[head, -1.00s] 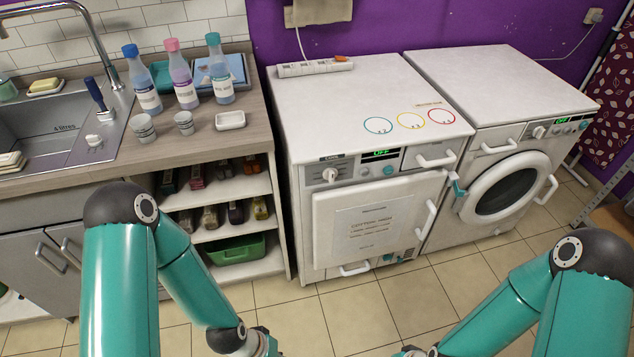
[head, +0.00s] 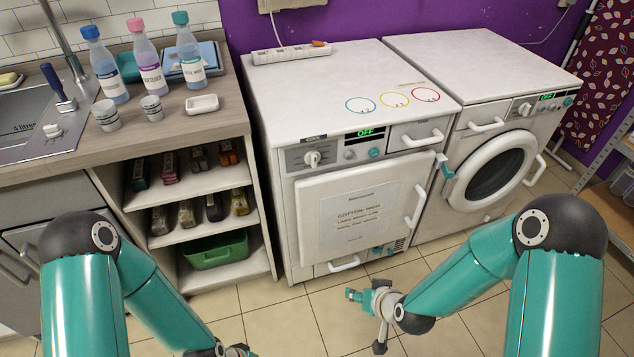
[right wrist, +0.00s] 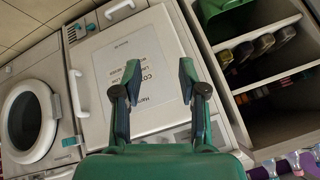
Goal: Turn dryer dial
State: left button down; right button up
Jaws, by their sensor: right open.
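The dryer (head: 355,92) is the white machine nearer the counter. Its white dial (head: 312,158) sits at the left of its front panel, beside a green display (head: 365,133) reading OFF. The dryer door (head: 362,212) is shut and bears a paper sheet mentioning cotton high. My right gripper (head: 364,322) is open and empty, low in front of the dryer and well below the dial. In the right wrist view its spread fingers (right wrist: 152,80) show before the door; my gripper body hides much of the panel. My left gripper (head: 235,351) is mostly cut off at the bottom edge.
A washing machine (head: 500,160) with a round door stands to the right of the dryer. A shelf unit (head: 262,205) with a green bin (head: 215,250) adjoins the dryer's left. Bottles (head: 148,72) stand on the counter. Tiled floor in front is clear.

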jog(key=w+a+r+n+t+b, duration=0.2)
jog(key=w+t+b, duration=0.3)
jog(key=w, duration=0.5)
jog(key=n+t+y+b, duration=0.1)
jog(key=t+y+b, duration=0.1)
jog(key=t+b, duration=0.45)
send_near(316, 162)
pick_arm(q)
notch_tip(316, 162, down, 16)
jog(key=b, duration=0.1)
pick_arm(e)
jog(key=shift+g, duration=0.55)
jog(key=x, duration=0.6)
jog(key=r+x, duration=0.1)
jog(key=x, duration=0.2)
grip_shut()
jog(key=shift+d, duration=0.1)
